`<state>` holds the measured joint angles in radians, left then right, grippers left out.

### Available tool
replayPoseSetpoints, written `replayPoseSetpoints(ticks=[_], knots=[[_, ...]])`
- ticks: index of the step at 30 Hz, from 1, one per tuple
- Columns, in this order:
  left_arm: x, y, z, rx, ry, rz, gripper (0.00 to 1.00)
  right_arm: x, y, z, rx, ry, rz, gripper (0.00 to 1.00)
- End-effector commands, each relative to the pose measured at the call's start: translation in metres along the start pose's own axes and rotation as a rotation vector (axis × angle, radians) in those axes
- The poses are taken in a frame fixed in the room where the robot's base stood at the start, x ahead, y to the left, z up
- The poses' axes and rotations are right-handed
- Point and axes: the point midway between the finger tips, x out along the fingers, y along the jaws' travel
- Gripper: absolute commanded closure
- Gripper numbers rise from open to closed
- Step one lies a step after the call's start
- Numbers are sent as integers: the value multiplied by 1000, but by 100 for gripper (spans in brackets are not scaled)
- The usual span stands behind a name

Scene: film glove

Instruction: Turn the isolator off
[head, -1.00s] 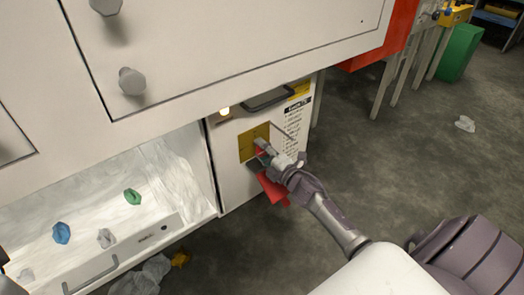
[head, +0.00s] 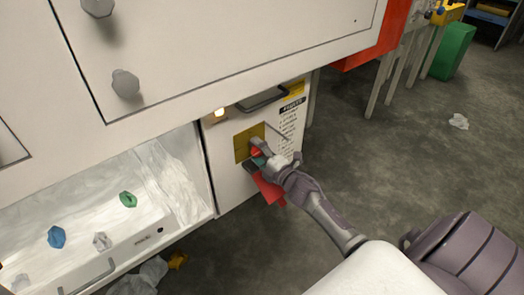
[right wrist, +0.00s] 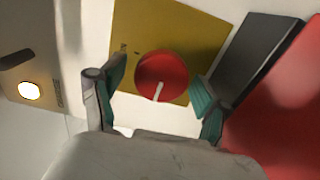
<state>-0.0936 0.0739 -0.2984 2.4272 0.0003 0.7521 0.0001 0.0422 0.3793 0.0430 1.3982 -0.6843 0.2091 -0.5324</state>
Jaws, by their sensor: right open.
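The isolator is a round red knob (right wrist: 162,76) with a white pointer mark, on a yellow plate (right wrist: 200,40). In the right wrist view the mark points down and slightly left. In the head view the knob (head: 256,152) is partly covered by my gripper, and the yellow plate (head: 242,146) is on the white cabinet front. My right gripper (right wrist: 158,92) is open, with one green-padded finger on each side of the knob. I cannot tell whether the pads touch it. My left gripper is not in view.
A red tag-like piece (head: 270,190) hangs below the plate, beside a dark block (right wrist: 258,60). A lit lamp (head: 220,113) and a dark handle (head: 264,98) are above. An open white drawer (head: 100,262) holds crumpled pieces at left. The floor at right is mostly clear.

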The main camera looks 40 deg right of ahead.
Motion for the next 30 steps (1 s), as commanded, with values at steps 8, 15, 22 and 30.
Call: replayPoseSetpoints(ticks=[8, 15, 22, 30], knots=[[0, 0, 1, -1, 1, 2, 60, -43, -2, 0, 0, 0, -5, 25], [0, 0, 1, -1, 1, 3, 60, -93, -2, 0, 0, 0, -4, 25], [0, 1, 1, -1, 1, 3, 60, -116, -1, 0, 1, 0, -3, 25], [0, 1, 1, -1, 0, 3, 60, -119, -1, 0, 0, 0, -1, 25]])
